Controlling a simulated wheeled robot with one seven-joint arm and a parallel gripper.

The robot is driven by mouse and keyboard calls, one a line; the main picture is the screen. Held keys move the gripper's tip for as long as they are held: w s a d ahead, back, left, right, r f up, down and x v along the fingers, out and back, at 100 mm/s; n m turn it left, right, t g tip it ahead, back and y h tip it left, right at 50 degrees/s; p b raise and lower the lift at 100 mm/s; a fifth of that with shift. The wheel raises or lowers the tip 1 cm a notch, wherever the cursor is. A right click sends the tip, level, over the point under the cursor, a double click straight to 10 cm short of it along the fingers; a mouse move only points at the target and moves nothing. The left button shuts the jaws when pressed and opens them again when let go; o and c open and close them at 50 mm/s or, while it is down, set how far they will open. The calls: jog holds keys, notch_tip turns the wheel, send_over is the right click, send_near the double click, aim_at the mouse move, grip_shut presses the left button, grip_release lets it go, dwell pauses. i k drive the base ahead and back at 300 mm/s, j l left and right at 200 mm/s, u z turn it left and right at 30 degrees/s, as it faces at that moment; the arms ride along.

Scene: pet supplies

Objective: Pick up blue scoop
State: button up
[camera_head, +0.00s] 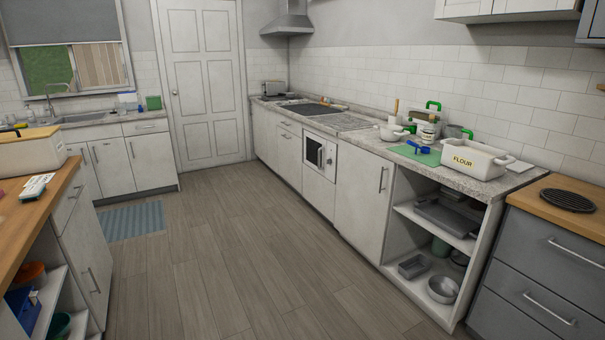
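A small blue object (420,149), which looks like the blue scoop, lies on a green mat (405,153) on the right-hand counter. It is small in the picture, so its exact shape is hard to tell. It lies left of a white box marked FLOUR (473,163) and in front of several jars. My gripper is not in view.
The grey stone countertop (360,140) also holds a white mortar (391,132) left of the mat. An open shelf (445,232) with pans stands below. A wood-topped counter (30,215) is at left. The wooden floor (215,270) between the counters is clear.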

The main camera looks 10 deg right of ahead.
aim_at(424, 149)
jog(key=i, duration=2)
jog(key=i+z, duration=0.15)
jog(key=i, duration=0.3)
jog(key=i+j+z, duration=0.15)
jog(key=i, duration=0.3)
jog(key=i+j+z, duration=0.15)
jog(key=i, duration=0.3)
jog(key=i+j+z, duration=0.15)
jog(key=i, duration=0.3)
